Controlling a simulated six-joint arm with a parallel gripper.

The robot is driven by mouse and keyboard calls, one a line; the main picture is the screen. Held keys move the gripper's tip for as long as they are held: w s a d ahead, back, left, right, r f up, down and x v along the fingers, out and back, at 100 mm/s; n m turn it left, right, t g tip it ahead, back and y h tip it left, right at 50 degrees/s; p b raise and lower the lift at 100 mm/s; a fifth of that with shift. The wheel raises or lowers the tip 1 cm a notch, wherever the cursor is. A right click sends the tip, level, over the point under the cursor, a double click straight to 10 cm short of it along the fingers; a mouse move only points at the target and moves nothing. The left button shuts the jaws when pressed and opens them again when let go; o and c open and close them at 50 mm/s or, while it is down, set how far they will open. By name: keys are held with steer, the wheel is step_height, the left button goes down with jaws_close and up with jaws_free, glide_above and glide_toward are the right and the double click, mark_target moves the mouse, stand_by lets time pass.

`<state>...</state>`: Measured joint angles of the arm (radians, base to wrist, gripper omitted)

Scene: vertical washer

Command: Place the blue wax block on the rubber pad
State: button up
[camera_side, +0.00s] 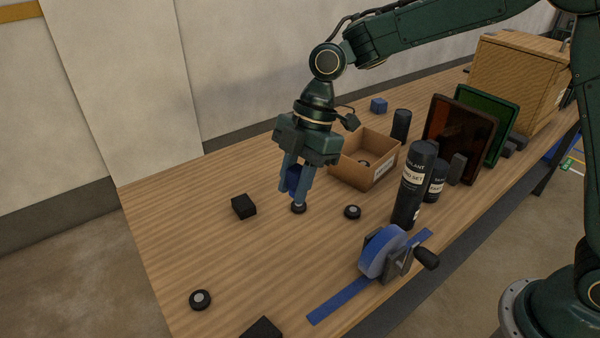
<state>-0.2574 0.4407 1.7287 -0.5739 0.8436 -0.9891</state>
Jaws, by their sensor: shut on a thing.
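My gripper (297,194) points down over the middle of the table, its fingers closed around a dark blue block (293,180), which the fingers partly cover. Just below the fingertips is a small black disc with a pale centre (298,208); I cannot tell whether the fingers or block touch it. Which thing is the rubber pad is not clear; a flat-topped black block (243,206) lies left of my gripper, and another dark block (262,328) is cut off at the front edge.
An open cardboard box (366,165) stands close behind my gripper on the right. Black discs (352,212) (200,299) lie on the table. Black bottles (412,185), a blue tape dispenser (384,254), upright panels (460,130) and a wooden crate (515,80) fill the right. The left is mostly clear.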

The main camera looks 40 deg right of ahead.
step_height(320, 180, up, 2)
steer(key=m, duration=0.2)
glide_above(257, 337)
steer(key=shift+r+t, duration=0.15)
steer(key=shift+t, duration=0.15)
step_height(257, 337, down, 16)
steer(key=shift+r, duration=0.1)
steer(key=shift+f, duration=2.1)
steer(key=shift+f, duration=0.1)
steer(key=o, duration=1)
